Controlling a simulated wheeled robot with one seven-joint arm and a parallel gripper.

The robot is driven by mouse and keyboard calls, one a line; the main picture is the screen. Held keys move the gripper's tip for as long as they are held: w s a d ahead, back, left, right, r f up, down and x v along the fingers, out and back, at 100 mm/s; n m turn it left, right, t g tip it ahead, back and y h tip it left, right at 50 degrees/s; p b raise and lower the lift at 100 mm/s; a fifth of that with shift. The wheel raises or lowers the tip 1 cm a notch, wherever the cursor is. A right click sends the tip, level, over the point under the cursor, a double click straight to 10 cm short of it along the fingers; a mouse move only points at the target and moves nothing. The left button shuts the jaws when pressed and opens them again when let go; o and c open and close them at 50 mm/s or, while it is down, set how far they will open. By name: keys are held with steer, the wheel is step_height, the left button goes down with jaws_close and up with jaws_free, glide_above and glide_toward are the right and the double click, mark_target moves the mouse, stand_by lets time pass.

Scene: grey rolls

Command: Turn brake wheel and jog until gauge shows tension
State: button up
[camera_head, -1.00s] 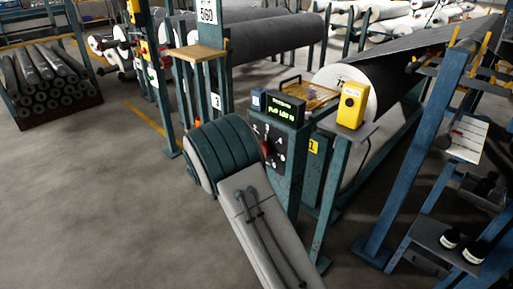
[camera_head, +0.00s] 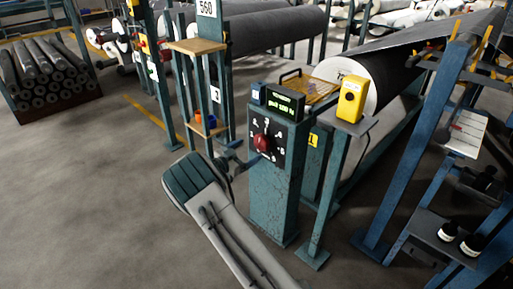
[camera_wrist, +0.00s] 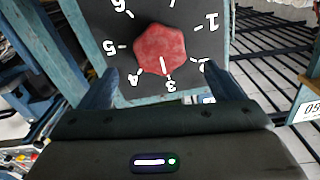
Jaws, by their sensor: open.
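The red brake knob (camera_head: 262,142) sits on a black dial plate numbered around it, on the front of a teal post (camera_head: 275,200). In the wrist view the faceted knob (camera_wrist: 160,48) lies ahead, between my fingers' lines; its white mark points near the 3. A gauge box (camera_head: 285,103) with a green lit readout stands on top of the post; its text is too small to read surely. My gripper (camera_head: 243,164) is just left of and below the knob. In the wrist view my gripper (camera_wrist: 160,72) is open, with one finger either side of the knob; contact cannot be told.
A yellow box (camera_head: 351,98) stands on a bracket right of the gauge. A large grey roll (camera_head: 362,78) lies behind. A blue frame (camera_head: 425,140) with shelves stands at right. A teal stand (camera_head: 212,100) with a wooden top is at left.

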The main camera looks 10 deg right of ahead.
mark_target(259, 143)
steer(key=x, duration=0.5)
steer(key=shift+w+d+b, duration=0.15)
steer(key=shift+d+b, duration=0.15)
steer(key=shift+b, duration=0.1)
steer(key=c, duration=1)
